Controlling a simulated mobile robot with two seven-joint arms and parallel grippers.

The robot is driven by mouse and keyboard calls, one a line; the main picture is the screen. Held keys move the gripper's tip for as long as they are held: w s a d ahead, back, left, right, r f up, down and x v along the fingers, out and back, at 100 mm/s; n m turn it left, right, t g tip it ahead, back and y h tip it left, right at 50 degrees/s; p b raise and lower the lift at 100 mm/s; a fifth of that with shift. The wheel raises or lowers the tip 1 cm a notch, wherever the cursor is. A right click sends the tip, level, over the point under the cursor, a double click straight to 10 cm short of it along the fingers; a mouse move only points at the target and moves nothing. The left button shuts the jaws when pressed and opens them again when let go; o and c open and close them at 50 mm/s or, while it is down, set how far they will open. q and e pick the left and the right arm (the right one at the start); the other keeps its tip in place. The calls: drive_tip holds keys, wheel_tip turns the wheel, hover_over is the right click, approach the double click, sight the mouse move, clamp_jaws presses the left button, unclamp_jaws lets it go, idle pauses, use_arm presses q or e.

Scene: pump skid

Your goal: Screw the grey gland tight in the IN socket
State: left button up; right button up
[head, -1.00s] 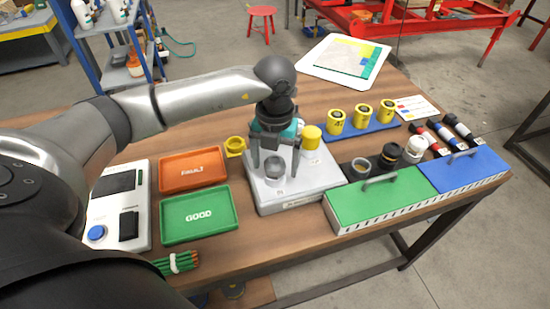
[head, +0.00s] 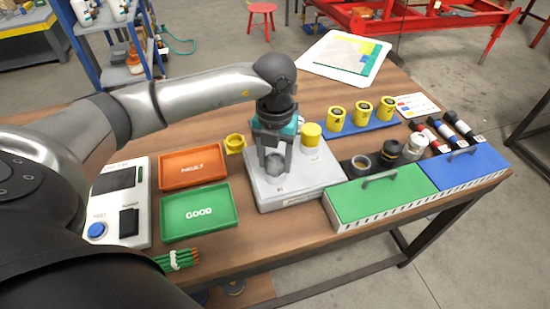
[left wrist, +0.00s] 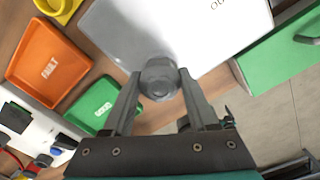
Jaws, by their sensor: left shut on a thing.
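The grey gland (head: 275,163) stands upright on the top of the light grey pump block (head: 290,187), at its left part; the thread and socket under it are hidden. My left gripper (head: 274,160) reaches down from above and is shut on the gland, one finger on each side. In the left wrist view the gland (left wrist: 159,79) sits between the fingertips, with its faceted top showing. A yellow cap (head: 311,135) stands at the back right of the block. My right gripper is not in view.
Left of the block lie the orange FAULT tray (head: 193,169) and the green GOOD tray (head: 199,212). A loose yellow ring part (head: 235,144) lies behind it. Green (head: 377,197) and blue (head: 465,170) boxes stand right. Yellow parts stand on a blue strip (head: 362,131) behind.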

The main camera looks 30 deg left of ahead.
use_arm(q)
drive_tip(key=m+b, duration=0.1)
drive_tip(key=m, duration=0.2)
drive_tip(key=shift+m, duration=0.9)
drive_tip(key=m+b, duration=0.1)
drive_tip(key=m, duration=0.1)
drive_tip(key=shift+m+b, duration=0.3)
drive_tip(key=shift+m, duration=0.9)
drive_tip(key=o, duration=1.4)
